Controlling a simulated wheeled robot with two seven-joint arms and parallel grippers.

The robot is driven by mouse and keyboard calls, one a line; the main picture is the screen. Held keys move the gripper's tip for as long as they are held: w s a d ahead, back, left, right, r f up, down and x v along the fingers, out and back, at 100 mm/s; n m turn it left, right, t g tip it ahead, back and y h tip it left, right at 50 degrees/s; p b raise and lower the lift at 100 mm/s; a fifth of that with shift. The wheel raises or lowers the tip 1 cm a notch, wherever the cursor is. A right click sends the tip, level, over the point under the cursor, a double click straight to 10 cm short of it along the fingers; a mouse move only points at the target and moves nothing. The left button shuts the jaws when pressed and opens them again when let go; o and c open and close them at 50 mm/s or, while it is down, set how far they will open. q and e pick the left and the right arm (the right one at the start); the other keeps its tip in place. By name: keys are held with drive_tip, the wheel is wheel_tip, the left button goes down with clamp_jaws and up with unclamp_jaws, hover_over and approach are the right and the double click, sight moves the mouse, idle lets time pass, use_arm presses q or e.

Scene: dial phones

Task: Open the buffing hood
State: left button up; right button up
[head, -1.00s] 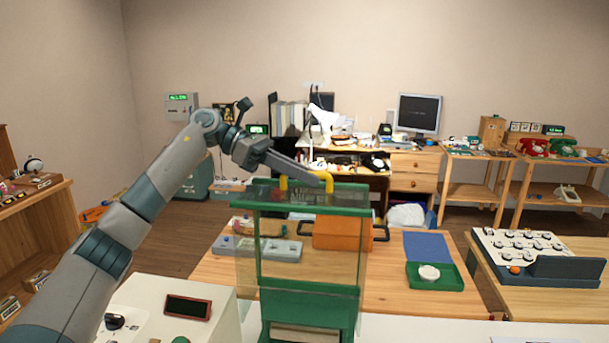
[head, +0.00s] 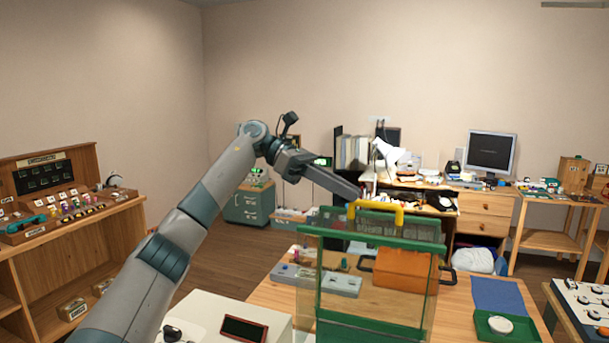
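The buffing hood has a clear panel in a green frame (head: 375,331) and stands in front of me at the lower middle. A yellow handle (head: 380,206) is at its upper edge. My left gripper (head: 357,191) reaches in from the left, with its tip just above and behind the left end of the handle. Whether it touches the handle is unclear. Its fingers overlap edge-on, so I cannot tell whether they are open. The hood's lower part is cut off by the picture's bottom edge. My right gripper is not in view.
Behind the hood, a wooden table (head: 270,294) holds an orange case (head: 405,270), a grey tray (head: 330,281) and a green tray (head: 510,327). A white box (head: 205,310) with a dark display stands left of the hood. A wooden shelf unit (head: 85,250) is far left.

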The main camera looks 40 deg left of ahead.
use_arm(q)
drive_tip(key=b+v, duration=0.1)
drive_tip(key=v, duration=0.9)
drive_tip(key=shift+a+b, duration=0.3)
drive_tip(key=shift+b, duration=0.05)
drive_tip(key=shift+a, duration=0.1)
